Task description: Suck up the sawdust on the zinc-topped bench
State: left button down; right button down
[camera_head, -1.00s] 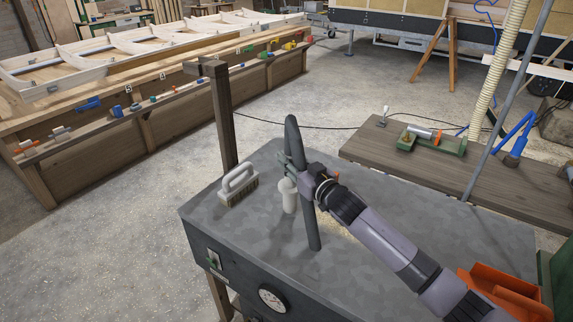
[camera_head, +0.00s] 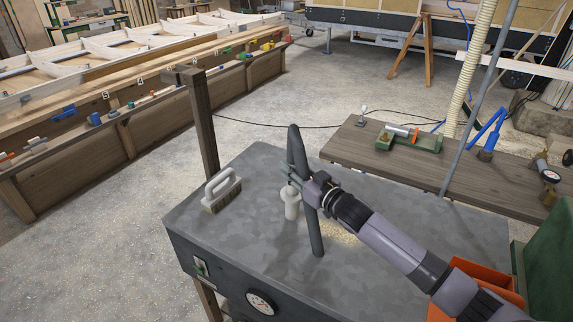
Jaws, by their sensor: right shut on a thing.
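The zinc-topped bench (camera_head: 395,212) has a mottled grey top and fills the lower middle. A pale patch of sawdust (camera_head: 343,234) lies on it, partly hidden behind my right arm and the tube. My right gripper (camera_head: 298,184) is shut on a dark grey hooked tube (camera_head: 315,232), which it holds roughly upright. The tube's lower end is at or just above the zinc, left of the sawdust; I cannot tell whether it touches. My left gripper is not in view.
A brush with a pale handle (camera_head: 221,186) stands at the bench's left. A white bottle-like thing (camera_head: 291,208) stands just left of the tube. An orange container (camera_head: 492,283) is at the right. A wooden post (camera_head: 204,130) rises behind. A plank table (camera_head: 430,172) with tools stands beyond.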

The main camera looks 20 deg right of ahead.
jog(key=shift+s+d+p, duration=3.3)
jog(key=shift+s+d, duration=1.95)
jog(key=shift+s, duration=1.5)
notch_tip(320, 180, up, 7)
jog(key=p, duration=0.7)
jog(key=shift+s+d, duration=0.1)
